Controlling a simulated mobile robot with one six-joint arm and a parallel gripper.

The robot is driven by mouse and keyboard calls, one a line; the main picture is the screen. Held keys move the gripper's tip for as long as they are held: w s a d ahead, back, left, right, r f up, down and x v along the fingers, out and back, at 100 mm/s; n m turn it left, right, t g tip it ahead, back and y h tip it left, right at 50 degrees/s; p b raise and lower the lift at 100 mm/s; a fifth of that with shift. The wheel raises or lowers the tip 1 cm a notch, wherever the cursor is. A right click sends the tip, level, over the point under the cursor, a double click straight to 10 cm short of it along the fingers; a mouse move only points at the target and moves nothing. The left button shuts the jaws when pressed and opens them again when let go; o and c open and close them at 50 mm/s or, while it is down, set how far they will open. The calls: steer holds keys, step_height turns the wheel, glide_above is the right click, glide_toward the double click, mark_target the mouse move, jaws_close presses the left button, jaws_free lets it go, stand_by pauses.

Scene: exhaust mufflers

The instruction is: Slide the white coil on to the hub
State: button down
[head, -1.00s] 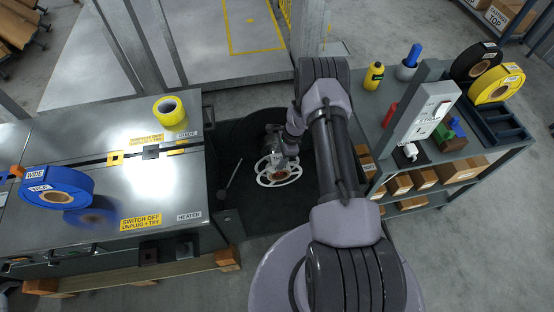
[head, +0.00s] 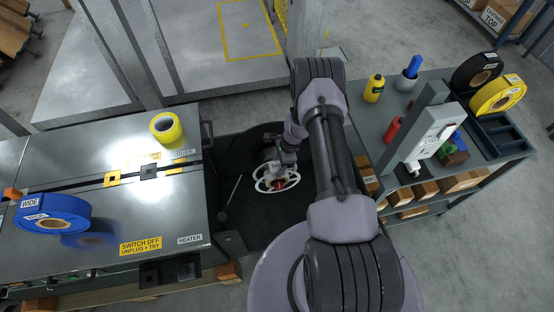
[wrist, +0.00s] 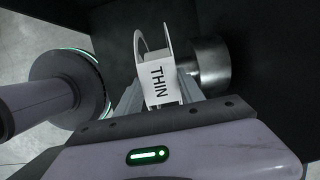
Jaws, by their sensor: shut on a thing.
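The white coil (wrist: 158,84), labelled THIN, is between the fingers of my gripper (wrist: 160,103) in the wrist view. My gripper is shut on it. A bare metal cylinder (wrist: 210,66) is just right of the coil, with a narrower part towards it; this looks like the hub. I cannot tell whether coil and cylinder touch. In the head view, a white spoked ring (head: 258,184) with a red middle shows at the end of my arm, over a dark recess. My gripper (head: 275,163) is partly hidden there by my arm.
A dark recess (head: 238,215) lies between the metal bench (head: 100,205) on the left and a grey shelf cart (head: 480,138) on the right. A blue coil (head: 70,207) and a yellow coil (head: 165,127) lie on the bench. A thin rod (head: 233,192) stands left of the ring.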

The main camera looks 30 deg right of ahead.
steer(key=shift+s+a+b, duration=1.45)
steer(key=shift+s+a, duration=0.05)
steer(key=shift+s, duration=3.85)
step_height(320, 180, up, 6)
steer(key=s+p, duration=0.1)
steer(key=s, duration=0.1)
steer(key=shift+a, duration=0.3)
